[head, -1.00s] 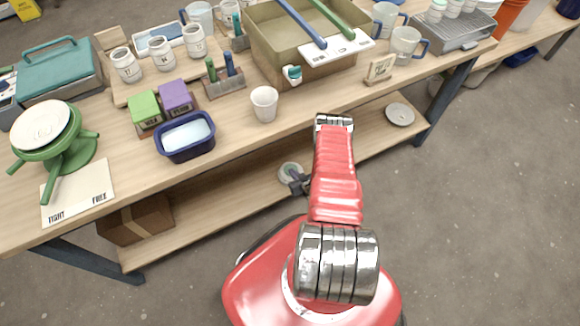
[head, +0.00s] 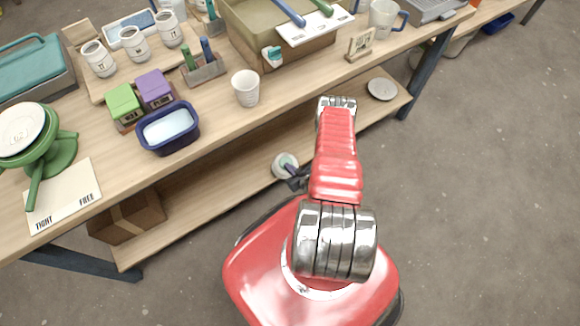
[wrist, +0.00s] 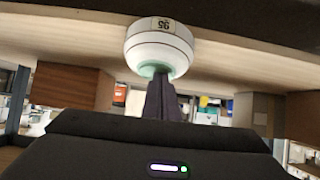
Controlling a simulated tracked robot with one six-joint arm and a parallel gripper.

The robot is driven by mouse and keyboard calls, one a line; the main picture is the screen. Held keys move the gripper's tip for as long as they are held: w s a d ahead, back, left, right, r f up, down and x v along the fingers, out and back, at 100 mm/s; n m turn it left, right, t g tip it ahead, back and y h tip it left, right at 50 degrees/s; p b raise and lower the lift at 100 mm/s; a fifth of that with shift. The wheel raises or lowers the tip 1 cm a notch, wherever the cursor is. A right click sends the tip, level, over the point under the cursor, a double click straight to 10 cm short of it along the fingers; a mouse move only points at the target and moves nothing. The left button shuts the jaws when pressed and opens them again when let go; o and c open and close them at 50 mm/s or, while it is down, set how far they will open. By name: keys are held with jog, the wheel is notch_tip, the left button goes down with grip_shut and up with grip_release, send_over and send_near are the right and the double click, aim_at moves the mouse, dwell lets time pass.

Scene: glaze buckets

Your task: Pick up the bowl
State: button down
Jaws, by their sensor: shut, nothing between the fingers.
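A white bowl (head: 283,161) with a mint-green inside stands on the lower shelf, just beyond my gripper (head: 293,178), which is partly hidden by my arm. In the wrist view, which appears upside down, the bowl (wrist: 158,45) shows a thin dark band and a label reading 95. My gripper (wrist: 160,80) is shut and empty, its dark fingers pointing at the bowl. The fingertips overlap the mint rim in that view; I cannot tell whether they touch it.
The lower shelf (head: 215,205) lies under the worktop (head: 215,133). A cardboard box (head: 128,215) stands at its left and a grey dish (head: 382,89) at its right. A white cup (head: 245,88) and a blue tub (head: 170,130) are on the worktop above. Floor at right is clear.

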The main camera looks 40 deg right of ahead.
jog(key=shift+s+a+f, duration=0.45)
jog(key=shift+s+f, duration=0.1)
jog(key=shift+s, duration=0.05)
jog(key=shift+w+d+r, duration=0.1)
jog(key=shift+w+r, duration=0.1)
jog(key=shift+r, duration=0.55)
jog(key=shift+r, duration=0.2)
jog(key=s+a, duration=0.1)
jog(key=s, duration=1.1)
jog(key=shift+a, duration=0.3)
jog(key=shift+d+r, duration=0.1)
jog(key=shift+r, duration=0.05)
